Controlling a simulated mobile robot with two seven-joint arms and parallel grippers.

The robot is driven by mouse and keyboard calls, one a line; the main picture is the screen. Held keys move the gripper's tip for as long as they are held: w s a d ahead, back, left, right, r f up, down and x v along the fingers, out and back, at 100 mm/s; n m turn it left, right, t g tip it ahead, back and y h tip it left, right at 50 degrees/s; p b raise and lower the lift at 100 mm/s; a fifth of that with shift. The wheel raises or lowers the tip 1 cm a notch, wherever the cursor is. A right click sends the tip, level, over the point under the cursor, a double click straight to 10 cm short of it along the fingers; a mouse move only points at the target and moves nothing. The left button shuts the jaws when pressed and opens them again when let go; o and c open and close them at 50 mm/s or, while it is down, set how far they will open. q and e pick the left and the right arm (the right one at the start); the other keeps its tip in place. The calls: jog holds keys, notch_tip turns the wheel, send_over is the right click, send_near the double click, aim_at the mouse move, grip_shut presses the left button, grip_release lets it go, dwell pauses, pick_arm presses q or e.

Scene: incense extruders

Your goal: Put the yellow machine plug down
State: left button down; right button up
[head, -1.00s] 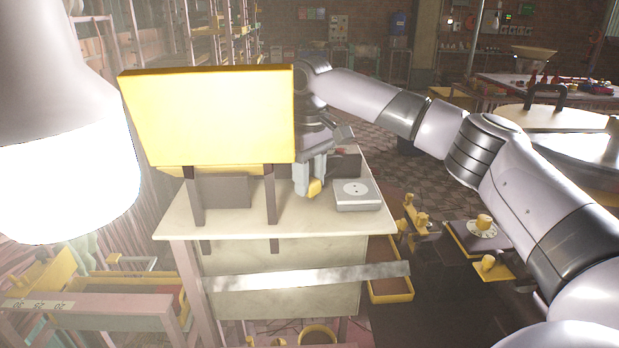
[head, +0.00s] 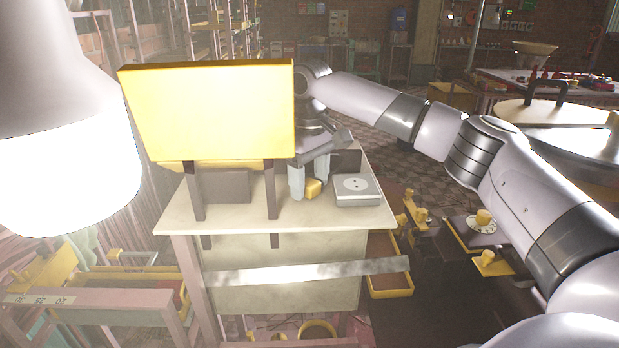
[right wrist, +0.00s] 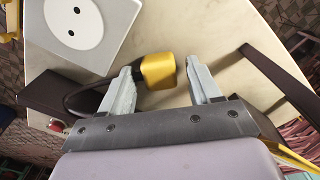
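The yellow machine plug (head: 313,188) rests on the pale tabletop (head: 240,218), to the left of the grey box with a round white two-hole socket (head: 357,184). My right gripper (head: 308,184) is open, with its fingers low over the tabletop and spread around the plug. In the right wrist view the plug (right wrist: 158,71) lies between the fingertips, close to the left finger, with a clear gap to the right finger. A dark cord runs from the plug behind the left finger. The socket (right wrist: 74,22) shows at upper left there. My left gripper is not in view.
A large yellow panel (head: 207,112) on dark legs stands on the table left of my right gripper. A dark box (head: 345,161) sits behind the socket box. The table's front right corner is bare. Yellow-topped stands (head: 493,262) are lower right.

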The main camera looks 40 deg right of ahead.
aim_at(310, 182)
jog(key=shift+r, duration=0.15)
notch_tip(310, 182, up, 13)
dwell(0.4)
dwell(0.5)
